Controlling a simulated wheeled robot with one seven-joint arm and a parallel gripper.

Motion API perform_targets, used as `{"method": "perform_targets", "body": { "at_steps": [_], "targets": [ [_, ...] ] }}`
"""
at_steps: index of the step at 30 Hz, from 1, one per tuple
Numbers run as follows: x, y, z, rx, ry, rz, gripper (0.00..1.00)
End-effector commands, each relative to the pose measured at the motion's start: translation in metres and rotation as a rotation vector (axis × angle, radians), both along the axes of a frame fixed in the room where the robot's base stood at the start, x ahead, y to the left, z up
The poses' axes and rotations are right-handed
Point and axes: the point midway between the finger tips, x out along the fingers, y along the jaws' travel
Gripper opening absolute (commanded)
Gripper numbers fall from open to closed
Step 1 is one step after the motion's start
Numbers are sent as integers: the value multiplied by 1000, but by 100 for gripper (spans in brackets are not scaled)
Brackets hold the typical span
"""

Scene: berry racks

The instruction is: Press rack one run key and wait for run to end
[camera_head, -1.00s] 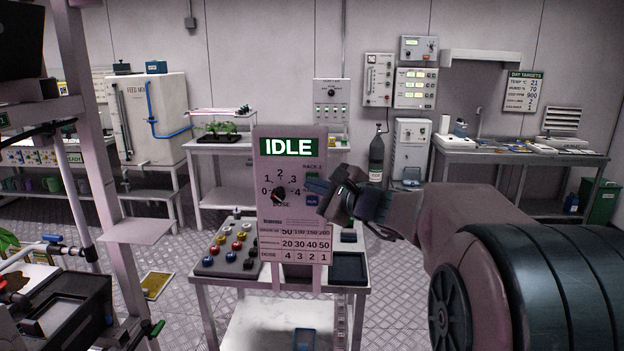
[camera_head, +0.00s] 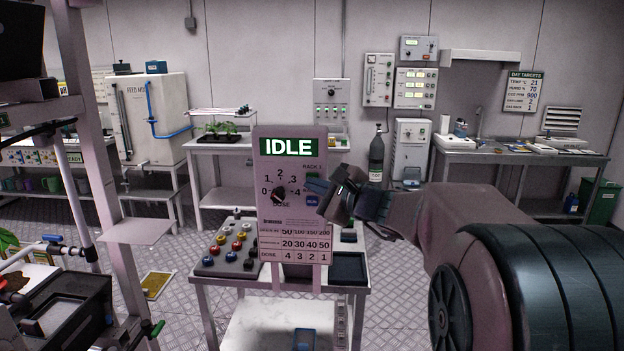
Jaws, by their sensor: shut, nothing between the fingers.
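The rack panel (camera_head: 262,172) stands upright at the centre of the head view. Its display (camera_head: 287,147) reads IDLE on green. A small label on it seems to read RACK 1. The dose dial (camera_head: 279,193) sits among the numbers 0 to 4. A blue key (camera_head: 313,201) is at the panel's right side, its label too small to read surely. A green patch above it is partly covered. My gripper (camera_head: 312,187) is shut and empty, its tips at the panel's right part, just above the blue key. I cannot tell whether they touch the panel.
The panel stands on a white cart with a grey block (camera_head: 213,268) of coloured knobs at left and a dark tray (camera_head: 349,268) at right. A rack frame (camera_head: 92,130) rises at left. Benches line the back wall. Patterned floor lies open between.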

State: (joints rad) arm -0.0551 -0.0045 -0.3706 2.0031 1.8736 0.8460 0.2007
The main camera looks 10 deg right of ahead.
Motion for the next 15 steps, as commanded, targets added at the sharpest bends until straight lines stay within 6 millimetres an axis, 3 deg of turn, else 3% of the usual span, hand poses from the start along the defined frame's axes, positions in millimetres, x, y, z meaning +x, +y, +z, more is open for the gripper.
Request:
{"method": "perform_targets", "body": {
  "at_steps": [15],
  "targets": [
    [4, -1, -1, -1, 0, 0, 0]
  ]
}}
